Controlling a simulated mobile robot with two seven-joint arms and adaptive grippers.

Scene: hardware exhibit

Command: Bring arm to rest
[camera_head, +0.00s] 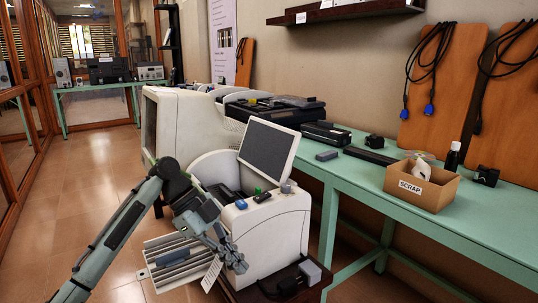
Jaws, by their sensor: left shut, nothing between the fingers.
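My left arm (115,238) comes in from the lower left. My left gripper (236,262) hangs at its end, fingers shut with nothing between them. It is in front of the side of a white console-like machine (283,226) with a dark tilted screen (267,150). A slotted light tray (172,262) shows behind and left of the gripper, with a white tag (212,274) near it. I cannot tell whether the gripper touches the machine. My right gripper is not in view.
A green table (450,222) runs along the right wall. On it stand a cardboard box marked SCRAP (422,187), a dark bottle (452,157) and black devices (275,110). A black adapter (288,288) lies low beside the machine. The tiled floor (100,175) at left is clear.

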